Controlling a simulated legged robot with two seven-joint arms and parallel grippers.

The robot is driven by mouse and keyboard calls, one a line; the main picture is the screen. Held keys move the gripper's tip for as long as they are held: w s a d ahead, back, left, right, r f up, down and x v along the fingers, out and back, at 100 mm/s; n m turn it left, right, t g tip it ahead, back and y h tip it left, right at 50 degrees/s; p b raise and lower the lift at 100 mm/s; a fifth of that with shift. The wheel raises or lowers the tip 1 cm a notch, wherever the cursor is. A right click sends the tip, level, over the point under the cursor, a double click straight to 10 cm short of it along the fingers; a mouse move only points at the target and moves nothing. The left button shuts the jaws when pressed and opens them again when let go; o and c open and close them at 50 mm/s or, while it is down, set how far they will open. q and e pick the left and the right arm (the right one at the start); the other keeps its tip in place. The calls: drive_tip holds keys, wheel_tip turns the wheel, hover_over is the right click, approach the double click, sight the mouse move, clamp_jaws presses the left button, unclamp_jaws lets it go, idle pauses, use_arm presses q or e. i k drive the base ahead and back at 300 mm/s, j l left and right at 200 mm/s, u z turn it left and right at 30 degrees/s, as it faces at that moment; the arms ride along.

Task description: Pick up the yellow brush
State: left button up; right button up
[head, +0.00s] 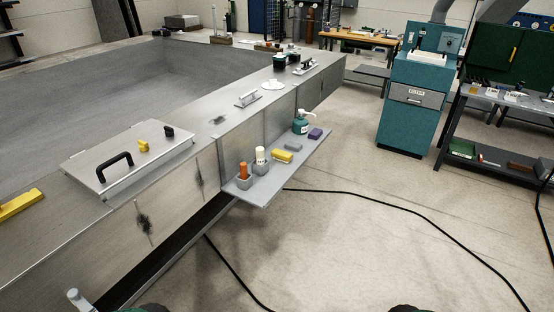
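A small yellow block-shaped thing (283,156) lies on the grey side shelf (262,190) fixed to the metal float; it may be the yellow brush, but bristles are too small to make out. A longer yellow bar (20,204) lies on the float's top at the left edge of the picture, partly cut off. I cannot tell for certain which of the two is the brush. Neither of my grippers can be made out. Only dark rounded shapes, perhaps parts of me, show at the bottom edge.
Around the shelf's yellow block stand cups holding an orange and a white item (261,157), a grey block (293,146), a teal pump bottle (300,124) and a purple block (316,133). A hatch with a black handle (115,172) is at left. Black cables (420,213) cross the otherwise open floor.

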sight(286, 157)
drive_tip(key=i+l+u, duration=0.15)
drive_tip(key=i+u, duration=0.15)
drive_tip(key=u, duration=0.2)
drive_tip(key=i+l+u, duration=0.25)
drive_tip(key=u, duration=0.25)
drive_tip(key=i+l, duration=0.25)
drive_tip(key=i+l+u, duration=0.1)
drive_tip(key=i+l, duration=0.15)
drive_tip(key=l, duration=0.2)
drive_tip(key=i+l, duration=0.25)
drive_tip(key=i+l+u, duration=0.1)
drive_tip(key=l, duration=0.4)
drive_tip(key=i+l, duration=0.35)
drive_tip(key=i+l+u, duration=0.1)
drive_tip(key=l, duration=0.3)
drive_tip(key=i+l, duration=0.3)
drive_tip(key=l+u, duration=0.05)
drive_tip(key=l, duration=0.05)
